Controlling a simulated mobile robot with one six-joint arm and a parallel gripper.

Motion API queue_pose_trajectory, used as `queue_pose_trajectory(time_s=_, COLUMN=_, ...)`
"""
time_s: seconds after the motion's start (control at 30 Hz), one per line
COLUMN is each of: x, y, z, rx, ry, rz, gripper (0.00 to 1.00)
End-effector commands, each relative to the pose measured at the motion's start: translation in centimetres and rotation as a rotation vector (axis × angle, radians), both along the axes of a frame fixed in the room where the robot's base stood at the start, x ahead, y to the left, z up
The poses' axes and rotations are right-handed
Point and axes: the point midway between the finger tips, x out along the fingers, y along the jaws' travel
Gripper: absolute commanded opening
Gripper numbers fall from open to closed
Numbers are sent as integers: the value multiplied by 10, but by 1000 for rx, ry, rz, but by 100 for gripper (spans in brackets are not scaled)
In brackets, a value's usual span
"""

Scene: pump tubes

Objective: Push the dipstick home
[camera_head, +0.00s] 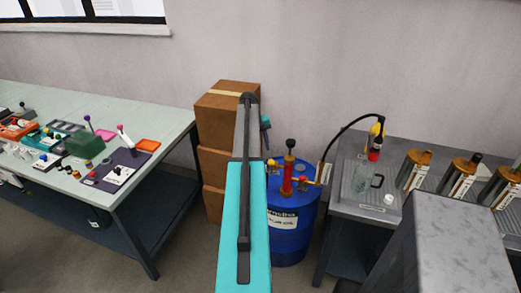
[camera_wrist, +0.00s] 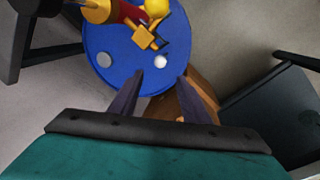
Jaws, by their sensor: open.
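The blue drum (camera_head: 292,247) stands on the floor between the two benches. A red hand pump (camera_head: 289,175) with a black knob and yellow fittings rises from its lid. In the wrist view the drum lid (camera_wrist: 118,78) carries the red and yellow pump (camera_wrist: 135,14), a grey round cap (camera_wrist: 104,59) and a small white round piece (camera_wrist: 161,59). I cannot tell for sure which part is the dipstick. My gripper (camera_wrist: 160,78) is open and empty above the lid, its fingertips around the white piece's near side in the picture. My arm hides part of the drum in the head view.
Cardboard boxes (camera_head: 227,88) are stacked left of the drum. A cluttered bench (camera_head: 150,185) stands left.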

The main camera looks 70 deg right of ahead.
Motion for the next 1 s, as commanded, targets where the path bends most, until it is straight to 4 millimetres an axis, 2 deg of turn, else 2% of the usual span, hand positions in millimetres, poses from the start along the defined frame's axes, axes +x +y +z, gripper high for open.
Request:
queue_pose_trajectory(time_s=0.13, x=0, y=0, z=0, rx=0, ry=0, rz=0, gripper=43)
queue_pose_trajectory(time_s=0.17, x=0, y=0, z=0, rx=0, ry=0, rz=0, gripper=39)
queue_pose_trajectory(time_s=0.4, x=0, y=0, z=0, rx=-7, ry=-6, rz=-48, gripper=0)
queue_pose_trajectory(time_s=0.57, x=0, y=1, z=0, rx=-22, ry=-18, rz=-170, gripper=0)
queue_pose_trajectory(time_s=1.0, x=-2, y=5, z=0, rx=-81, ry=-53, rz=-682, gripper=0)
